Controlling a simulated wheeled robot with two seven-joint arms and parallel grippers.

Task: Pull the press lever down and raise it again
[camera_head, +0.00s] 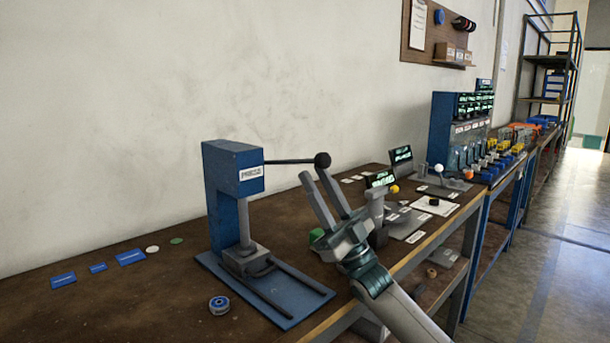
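The blue press (228,198) stands upright on its blue base plate on the brown workbench, left of centre. Its lever (290,161) is a thin dark rod that sticks out to the right from the press head, about level, and ends in a black ball knob (322,160). My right gripper (318,176) reaches up from the lower right. Its two grey fingers are spread apart, with the tips just below the knob and the end of the rod. I cannot tell whether a finger touches the lever. Nothing is held between the fingers. My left gripper is out of view.
A small blue round part (219,305) lies in front of the press. Blue cards (130,257) and small discs lie to its left. A green object (316,235) is partly hidden behind my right gripper. Small screens (401,156) and stands crowd the bench on the right.

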